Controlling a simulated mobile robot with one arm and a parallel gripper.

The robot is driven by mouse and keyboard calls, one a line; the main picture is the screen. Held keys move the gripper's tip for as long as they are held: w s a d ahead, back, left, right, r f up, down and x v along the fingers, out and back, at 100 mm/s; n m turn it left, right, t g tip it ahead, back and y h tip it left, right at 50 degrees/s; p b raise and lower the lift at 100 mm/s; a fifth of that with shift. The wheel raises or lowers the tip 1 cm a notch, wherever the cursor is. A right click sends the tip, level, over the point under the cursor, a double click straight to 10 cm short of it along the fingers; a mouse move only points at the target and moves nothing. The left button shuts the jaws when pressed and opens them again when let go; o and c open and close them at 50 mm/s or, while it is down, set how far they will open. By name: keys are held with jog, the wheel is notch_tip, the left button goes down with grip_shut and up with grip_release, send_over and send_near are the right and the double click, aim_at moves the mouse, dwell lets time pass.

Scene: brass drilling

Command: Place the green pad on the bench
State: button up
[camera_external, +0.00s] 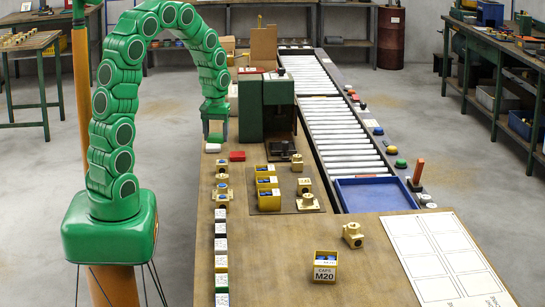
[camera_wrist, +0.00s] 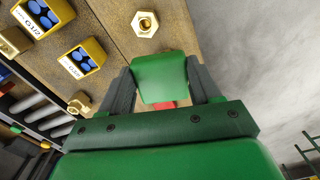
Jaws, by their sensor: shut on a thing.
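The green pad (camera_wrist: 160,77) is a small green block held between the two grey fingers of my gripper (camera_wrist: 159,88) in the wrist view. In the external view my gripper (camera_external: 215,122) points down at the far left part of the wooden bench (camera_external: 378,275), and the green pad (camera_external: 215,138) shows under it. I cannot tell whether the pad touches the bench top. A white pad (camera_external: 213,148) and a red pad (camera_external: 237,156) lie close by on the bench. Part of the red pad shows behind the green pad in the wrist view (camera_wrist: 165,105).
A green and black press (camera_external: 266,105) stands right of my gripper. Yellow bins (camera_external: 268,200) and brass fittings (camera_external: 307,202) stand on the bench. A blue tray (camera_external: 372,194) sits at the end of the roller conveyor (camera_external: 335,120). The bench's front middle has free room.

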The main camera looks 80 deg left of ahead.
jog(key=s+a+f+n, duration=0.1)
jog(key=s+a+n, duration=0.2)
jog(key=s+a, duration=0.5)
send_over(213, 160)
jog(key=f, duration=0.9)
jog(key=shift+s+d+f, duration=0.15)
jog(key=shift+d+f, duration=0.2)
jog(key=shift+d, duration=0.05)
jog(key=shift+a+f, duration=0.15)
jog(key=shift+f, duration=1.75)
jog(key=shift+f, duration=0.1)
jog(key=o, duration=1.1)
jog(key=shift+c, duration=0.2)
